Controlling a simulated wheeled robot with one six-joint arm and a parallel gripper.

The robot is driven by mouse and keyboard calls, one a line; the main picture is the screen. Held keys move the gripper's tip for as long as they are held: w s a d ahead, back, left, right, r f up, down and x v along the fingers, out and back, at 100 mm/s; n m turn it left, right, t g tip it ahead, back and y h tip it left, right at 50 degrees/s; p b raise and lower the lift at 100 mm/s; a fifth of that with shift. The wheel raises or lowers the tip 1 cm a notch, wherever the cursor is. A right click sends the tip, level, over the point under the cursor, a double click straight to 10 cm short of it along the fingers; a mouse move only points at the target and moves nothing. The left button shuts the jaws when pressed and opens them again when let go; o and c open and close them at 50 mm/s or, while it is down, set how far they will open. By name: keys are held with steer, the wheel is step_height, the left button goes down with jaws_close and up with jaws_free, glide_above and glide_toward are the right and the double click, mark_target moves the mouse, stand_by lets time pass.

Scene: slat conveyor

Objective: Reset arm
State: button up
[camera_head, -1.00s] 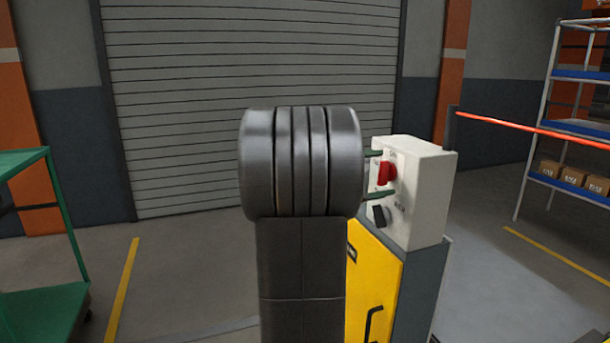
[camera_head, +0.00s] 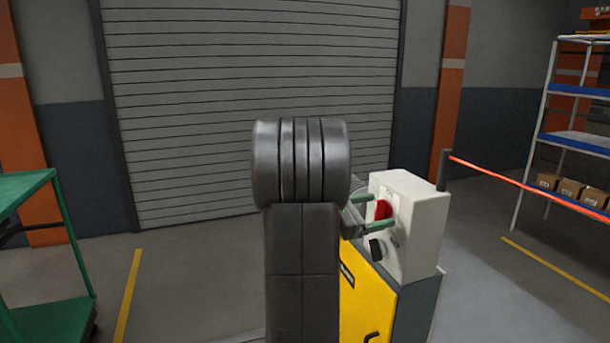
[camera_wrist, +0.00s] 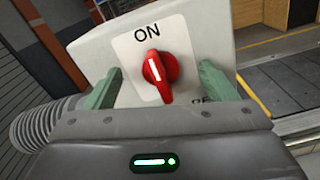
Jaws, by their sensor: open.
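A red rotary knob (camera_head: 383,209) sits on the front of a white control box (camera_head: 420,222). In the wrist view the red knob (camera_wrist: 160,72) has its white mark pointing up toward the printed word ON. My gripper (camera_head: 371,212) has green fingers and is at the box front. In the wrist view my gripper (camera_wrist: 160,84) is open, with one finger on each side of the knob and visible gaps between. A second label below the knob is partly hidden by the right finger. A black knob (camera_head: 377,249) sits lower on the box.
The box stands on a yellow and grey cabinet (camera_head: 367,300). A red-orange bar (camera_head: 520,184) runs right from a post behind the box. A green cart (camera_head: 45,315) is at left and a shelf rack (camera_head: 575,138) at right. Floor before the grey shutter (camera_head: 250,60) is clear.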

steer(key=shift+n+p, duration=0.8)
